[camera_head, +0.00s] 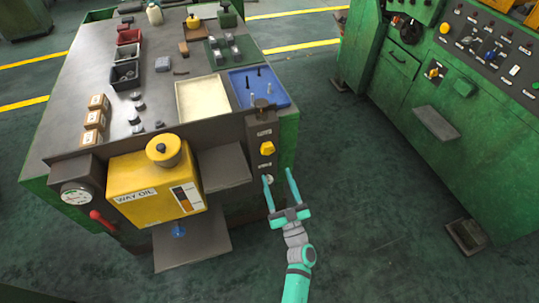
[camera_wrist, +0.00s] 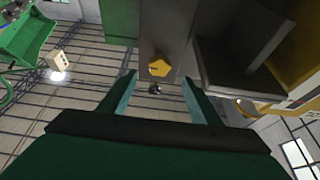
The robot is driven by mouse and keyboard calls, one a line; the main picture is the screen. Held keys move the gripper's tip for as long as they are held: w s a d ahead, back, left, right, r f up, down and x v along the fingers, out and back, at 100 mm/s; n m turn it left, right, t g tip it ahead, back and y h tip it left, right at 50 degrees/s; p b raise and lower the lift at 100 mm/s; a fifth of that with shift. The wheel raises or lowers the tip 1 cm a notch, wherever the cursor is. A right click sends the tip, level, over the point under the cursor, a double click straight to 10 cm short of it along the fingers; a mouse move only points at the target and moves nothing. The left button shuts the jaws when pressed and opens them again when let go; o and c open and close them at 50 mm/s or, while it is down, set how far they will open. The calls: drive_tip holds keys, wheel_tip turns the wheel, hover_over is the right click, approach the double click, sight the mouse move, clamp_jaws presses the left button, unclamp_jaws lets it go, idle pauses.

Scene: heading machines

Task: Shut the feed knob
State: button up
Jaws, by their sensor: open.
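A yellow knob (camera_head: 267,148) sits on the front of a narrow grey box at the front right corner of the bench. I take it for the feed knob, but the small labels by it are too small to read. It also shows in the wrist view (camera_wrist: 160,68), between the fingertips in the picture and farther off. My gripper (camera_head: 278,176) is open and empty, below and in front of the grey box, with its fingers pointing towards it. A small round metal part (camera_wrist: 155,89) shows near the knob on the same box.
A grey shelf (camera_head: 224,168) and a yellow way-oil tank (camera_head: 140,172) stand left of the box. A red lever (camera_head: 103,217) is farther left. A green machine (camera_head: 430,130) with its own knobs stands at right. The floor (camera_head: 350,215) between is clear.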

sight(269, 153)
drive_tip(key=x, duration=0.9)
drive_tip(key=shift+w, duration=0.15)
drive_tip(key=c, duration=1.1)
